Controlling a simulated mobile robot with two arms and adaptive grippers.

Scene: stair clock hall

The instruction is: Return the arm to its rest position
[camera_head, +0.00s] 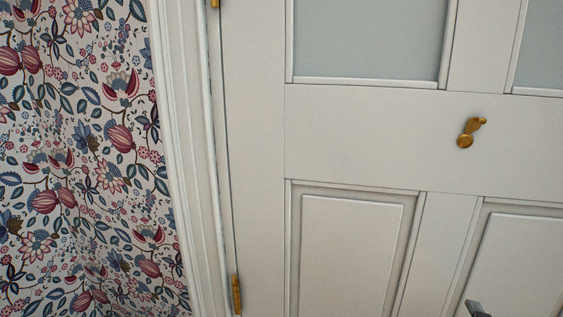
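A small dark grey and silver piece, which looks like the tip of my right gripper (477,309), pokes in at the bottom edge toward the right. It is in front of the lower right door panel. Too little of it shows to tell whether it is open or shut, or whether it touches anything. My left gripper and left arm are not in view.
A white panelled door (365,135) with pale glass panes (368,38) fills the middle and right. It looks shut in its white frame (188,150). A brass handle (468,134) sits on its middle rail. Brass hinges (236,294) are at left. Floral wallpaper (80,150) covers the far left.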

